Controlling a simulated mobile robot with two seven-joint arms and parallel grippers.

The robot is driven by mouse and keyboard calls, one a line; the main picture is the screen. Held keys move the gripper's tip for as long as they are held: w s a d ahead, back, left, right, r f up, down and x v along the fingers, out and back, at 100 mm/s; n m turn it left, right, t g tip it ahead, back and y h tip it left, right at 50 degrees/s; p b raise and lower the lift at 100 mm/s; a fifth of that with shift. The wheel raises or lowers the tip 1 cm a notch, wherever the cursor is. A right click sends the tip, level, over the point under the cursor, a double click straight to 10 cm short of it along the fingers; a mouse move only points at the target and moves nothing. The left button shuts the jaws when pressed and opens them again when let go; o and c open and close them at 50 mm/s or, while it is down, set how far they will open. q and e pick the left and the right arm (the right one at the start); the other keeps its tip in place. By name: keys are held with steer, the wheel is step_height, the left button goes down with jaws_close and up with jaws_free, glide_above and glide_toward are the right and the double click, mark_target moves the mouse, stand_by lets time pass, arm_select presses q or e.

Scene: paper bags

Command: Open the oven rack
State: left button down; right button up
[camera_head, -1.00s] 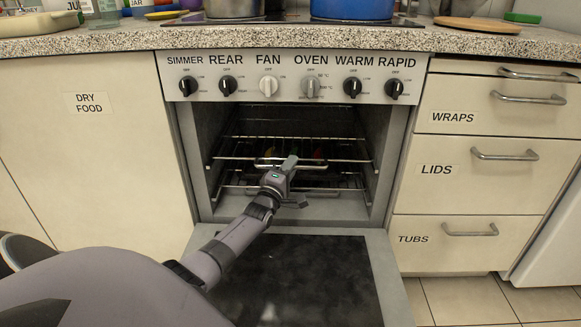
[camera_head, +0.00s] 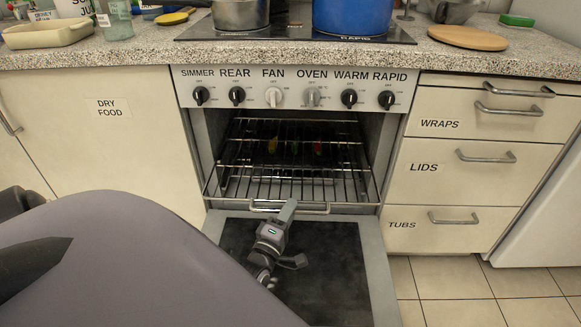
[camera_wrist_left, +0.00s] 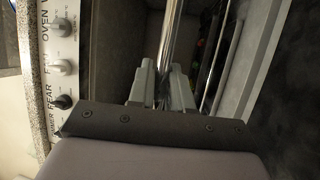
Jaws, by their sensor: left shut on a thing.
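The oven rack (camera_head: 325,190) is a wire shelf slid well forward out of the oven cavity, over the inner end of the lowered door. The left wrist view shows both grey fingers (camera_wrist_left: 162,88) around the shiny bar (camera_wrist_left: 168,50). The oven door (camera_head: 300,262) hangs open and flat, partly hidden by my arm. My right gripper is not in view.
Small red, green and yellow items (camera_head: 295,147) sit inside the oven. A knob panel (camera_head: 292,91) is above. Drawers (camera_head: 480,160) flank the right, a cabinet (camera_head: 130,140) the left. A blue pot (camera_head: 352,14) stands on the hob.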

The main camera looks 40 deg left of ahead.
arm_select(q)
steer(key=shift+s+d+p, duration=0.4)
steer(key=shift+s+d, duration=0.5)
steer(key=shift+s, duration=0.2)
steer(key=shift+s+d+p, duration=0.35)
steer(key=shift+s+d, duration=0.55)
steer(key=shift+s, duration=0.15)
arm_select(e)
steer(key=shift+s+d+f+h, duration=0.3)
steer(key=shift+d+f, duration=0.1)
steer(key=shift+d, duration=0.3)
arm_select(q)
steer(key=c, duration=1.1)
jaws_free()
steer(key=v, duration=0.7)
steer(key=shift+p, duration=0.35)
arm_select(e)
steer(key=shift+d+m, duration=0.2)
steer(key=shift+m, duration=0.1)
arm_select(q)
steer(key=shift+d, duration=0.1)
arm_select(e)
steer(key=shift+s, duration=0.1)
